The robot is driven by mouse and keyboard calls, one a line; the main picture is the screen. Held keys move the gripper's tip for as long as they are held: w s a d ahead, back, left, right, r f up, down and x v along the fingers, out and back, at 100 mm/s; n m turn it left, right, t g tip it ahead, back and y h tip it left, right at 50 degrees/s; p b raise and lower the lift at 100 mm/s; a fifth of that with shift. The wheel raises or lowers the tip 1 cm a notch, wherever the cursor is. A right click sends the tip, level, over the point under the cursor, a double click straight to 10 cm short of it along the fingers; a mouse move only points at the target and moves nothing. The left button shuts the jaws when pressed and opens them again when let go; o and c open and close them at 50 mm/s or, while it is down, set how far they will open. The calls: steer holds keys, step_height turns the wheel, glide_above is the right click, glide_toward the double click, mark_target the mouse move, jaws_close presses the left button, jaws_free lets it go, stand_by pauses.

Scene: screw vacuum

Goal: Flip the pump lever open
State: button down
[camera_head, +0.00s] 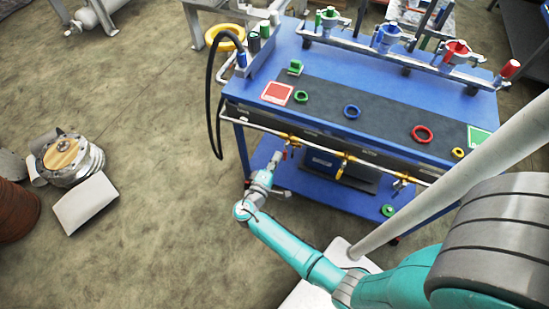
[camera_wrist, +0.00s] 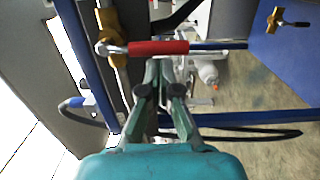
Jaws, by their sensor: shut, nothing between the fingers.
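The lever's red handle (camera_wrist: 158,47) extends sideways from a brass valve (camera_wrist: 108,22) on a white pipe in the wrist view. In the head view the leftmost brass valve (camera_head: 290,138) is on the pipe along the blue bench's front, close to my gripper (camera_head: 279,157). My gripper, also in the wrist view (camera_wrist: 168,64), is shut and empty. Its fingertips appear just below the red handle in the picture; I cannot tell if they touch it. The handle is too small to make out clearly in the head view.
The blue bench (camera_head: 477,100) carries coloured rings on a dark mat and a rack of tools. Other brass valves (camera_head: 345,158) are along the pipe to the right. A black hose (camera_head: 209,95) loops at the bench's left end.

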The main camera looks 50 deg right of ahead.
steer(key=shift+s+d+f+n, duration=0.1)
steer(key=shift+s+n, duration=0.2)
steer(key=shift+n, duration=0.3)
steer(key=s+d+r+n, duration=0.1)
steer(key=s+r+n, duration=0.1)
steer(key=n, duration=0.6)
steer(key=s+d+r+n+t, duration=0.1)
steer(key=s+n, duration=0.4)
steer(key=n, duration=0.3)
steer(key=shift+d+r, duration=0.25)
steer(key=shift+r, duration=0.25)
stand_by(0.6)
steer(key=s+a+f, duration=0.2)
steer(key=a, duration=0.3)
steer(key=s+a+f, duration=0.1)
steer(key=a+f, duration=0.1)
steer(key=a, duration=0.3)
steer(key=shift+s+f, duration=0.3)
steer(key=shift+s, duration=0.05)
